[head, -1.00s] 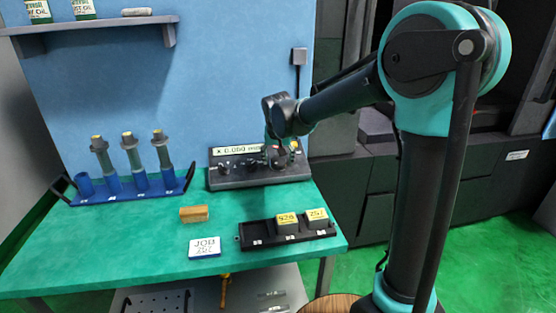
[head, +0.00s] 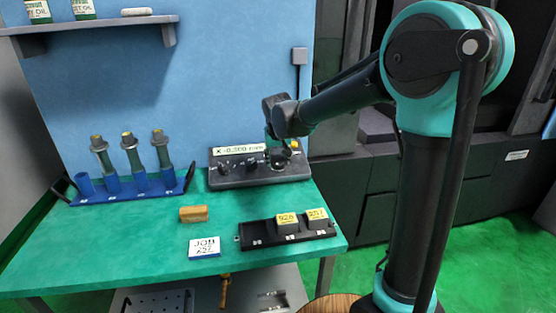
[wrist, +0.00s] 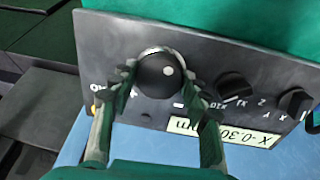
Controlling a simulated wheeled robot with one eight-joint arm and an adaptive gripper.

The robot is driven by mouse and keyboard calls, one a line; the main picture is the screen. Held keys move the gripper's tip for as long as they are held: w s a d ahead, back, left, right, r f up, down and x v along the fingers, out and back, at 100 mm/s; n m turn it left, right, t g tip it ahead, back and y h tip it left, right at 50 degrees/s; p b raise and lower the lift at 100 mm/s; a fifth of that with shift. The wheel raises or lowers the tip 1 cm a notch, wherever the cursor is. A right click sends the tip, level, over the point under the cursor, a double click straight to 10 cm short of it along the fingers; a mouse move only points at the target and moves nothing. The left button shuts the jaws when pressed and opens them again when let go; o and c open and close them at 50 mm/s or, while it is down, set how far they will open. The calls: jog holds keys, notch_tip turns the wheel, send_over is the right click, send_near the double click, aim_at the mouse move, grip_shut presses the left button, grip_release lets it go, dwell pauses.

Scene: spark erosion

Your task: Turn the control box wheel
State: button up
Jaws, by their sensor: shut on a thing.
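The control box (head: 232,183) is a dark sloped panel at the back of the green bench, with knobs and a display (head: 239,150) that reads about "X -0.300 mm". In the wrist view the box (wrist: 212,50) shows upside down. Its wheel (wrist: 158,80) is a dark round knob with a white dot and a pale rim. My gripper (wrist: 161,73) has one finger on each side of the wheel and is shut on it. In the head view my gripper (head: 281,155) is at the right end of the box and largely hides the wheel.
Two smaller knobs (wrist: 234,86) (wrist: 292,102) sit beside the wheel. A blue rack (head: 130,193) with several upright holders stands left of the box. A black tray (head: 262,238) with two yellow-topped blocks, a wooden block (head: 194,214) and a job card (head: 204,247) lie in front.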

jog(key=n, duration=0.4)
jog(key=shift+n, duration=0.3)
jog(key=n, duration=0.5)
jog(key=shift+d+t+y, duration=0.1)
jog(key=shift+t+y, duration=0.2)
jog(key=o, duration=1.2)
jog(key=shift+c, duration=0.2)
jog(key=v, duration=1.2)
